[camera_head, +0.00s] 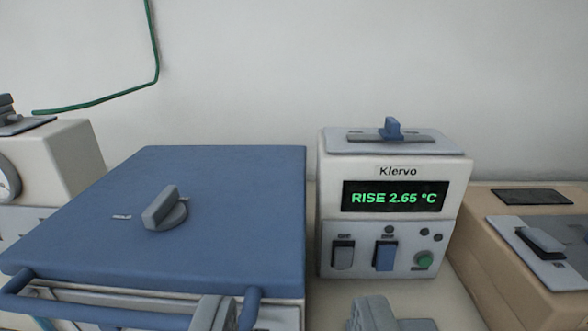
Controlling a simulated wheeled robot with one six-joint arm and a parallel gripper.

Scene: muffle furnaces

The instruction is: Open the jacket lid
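The jacket lid (230,200) is a broad blue slab lying flat and shut on a pale box at the left centre. A grey knob (165,210) sits on its top, turned at a slant. A blue bar handle (90,312) runs along its front edge. My gripper (292,316) is at the bottom edge of the view, with its two grey fingers wide apart and nothing seen between them. The left finger overlaps the right end of the bar handle in the picture; I cannot tell if they touch. The lower part of the gripper is cut off.
A white Klervo control unit (395,240) stands right of the lid, its display reading "RISE 2.65 °C", with a blue slider on top and switches below. A tan box (490,235) stands at the right. A white box with a dial (65,155) is at the left.

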